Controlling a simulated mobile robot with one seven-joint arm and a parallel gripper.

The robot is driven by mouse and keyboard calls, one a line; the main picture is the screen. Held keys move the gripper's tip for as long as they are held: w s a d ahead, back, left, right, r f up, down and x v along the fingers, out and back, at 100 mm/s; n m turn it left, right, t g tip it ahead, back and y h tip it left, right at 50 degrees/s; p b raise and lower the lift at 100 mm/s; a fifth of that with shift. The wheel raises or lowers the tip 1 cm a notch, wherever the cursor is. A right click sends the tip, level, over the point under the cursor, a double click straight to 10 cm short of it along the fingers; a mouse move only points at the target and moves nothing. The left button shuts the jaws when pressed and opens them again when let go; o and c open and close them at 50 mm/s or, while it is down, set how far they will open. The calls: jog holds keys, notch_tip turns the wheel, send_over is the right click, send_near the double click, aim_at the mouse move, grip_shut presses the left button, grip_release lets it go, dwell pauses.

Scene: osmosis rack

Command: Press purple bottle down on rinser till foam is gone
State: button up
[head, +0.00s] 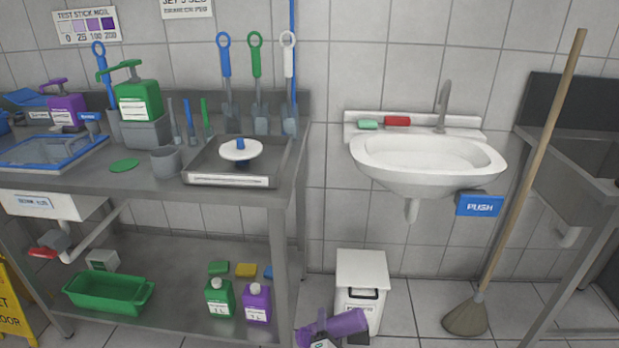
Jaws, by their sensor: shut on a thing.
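The purple bottle (344,324) is at the bottom edge of the head view, tilted close to level. Its wide end points right, and part of a white label shows low on it. My gripper (336,339) is shut on it; only dark bits show, and the rest is cut off by the frame edge. The inside of the bottle is hidden, so I cannot tell about foam. The rinser, a white disc with a blue nozzle (241,147), stands in a grey tray (230,181) on the steel counter. The bottle is well apart from it, lower and to the right.
The steel counter (125,179) also holds a grey cup (166,161), a green pump bottle (138,100) and a purple pump bottle (67,110). A white bin (361,272) stands just behind the held bottle. A washbasin (428,160) and a leaning broom (530,160) are right.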

jog(key=n, duration=0.6)
dwell(0.4)
jog(key=n, duration=0.6)
jog(key=shift+p, duration=0.35)
